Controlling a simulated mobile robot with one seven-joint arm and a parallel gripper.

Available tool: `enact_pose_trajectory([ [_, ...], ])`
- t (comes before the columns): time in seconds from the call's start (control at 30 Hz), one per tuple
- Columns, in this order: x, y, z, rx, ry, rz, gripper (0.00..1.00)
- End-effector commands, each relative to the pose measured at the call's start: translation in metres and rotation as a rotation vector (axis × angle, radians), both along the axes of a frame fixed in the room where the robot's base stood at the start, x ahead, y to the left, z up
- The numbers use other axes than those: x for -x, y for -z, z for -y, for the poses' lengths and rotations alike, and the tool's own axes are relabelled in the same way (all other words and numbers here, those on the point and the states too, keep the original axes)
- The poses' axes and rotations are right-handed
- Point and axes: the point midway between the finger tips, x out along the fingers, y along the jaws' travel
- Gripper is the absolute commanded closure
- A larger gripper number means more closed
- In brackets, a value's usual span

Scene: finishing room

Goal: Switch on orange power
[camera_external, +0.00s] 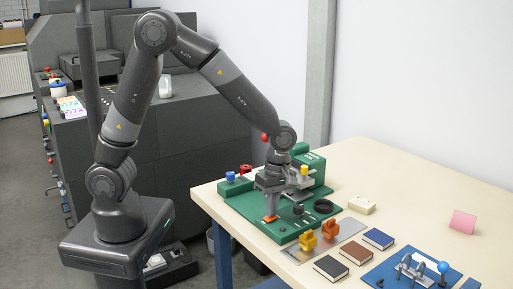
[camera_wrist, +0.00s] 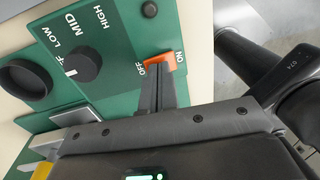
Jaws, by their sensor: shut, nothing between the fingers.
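The orange power switch (camera_wrist: 160,58) is set in the green panel (camera_wrist: 118,45), between the words OFF and ON in the wrist view. In the outside view the orange switch (camera_external: 270,218) shows near the front left of the green panel. My gripper (camera_wrist: 156,72) is shut and empty, pointing down, with its fingertips at the switch. It also shows in the outside view (camera_external: 271,210). The fingers cover part of the switch, so I cannot tell whether they touch it or which way it is tipped.
A black knob (camera_wrist: 84,66) marked LOW, MID and HIGH sits beside the switch. A black ring (camera_external: 324,206) lies on the panel. Orange fittings (camera_external: 330,229), several small books (camera_external: 356,250) and a blue board (camera_external: 400,270) lie on the table (camera_external: 400,170). The back right is mostly clear.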

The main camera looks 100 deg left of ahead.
Motion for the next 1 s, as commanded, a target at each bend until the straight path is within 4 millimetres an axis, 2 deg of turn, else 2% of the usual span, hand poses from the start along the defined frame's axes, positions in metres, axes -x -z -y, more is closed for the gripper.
enact_pose_trajectory([
  [0.13,0.0,-0.003,0.0,0.0,0.0,0.001,1.0],
  [0.23,0.001,-0.014,0.001,-0.001,0.001,0.002,1.0],
  [0.7,0.009,-0.113,0.01,0.0,0.001,0.004,1.0],
  [0.83,0.011,-0.13,0.011,0.0,0.001,0.001,1.0],
  [1.0,0.012,-0.139,0.012,0.0,0.0,0.0,1.0],
])
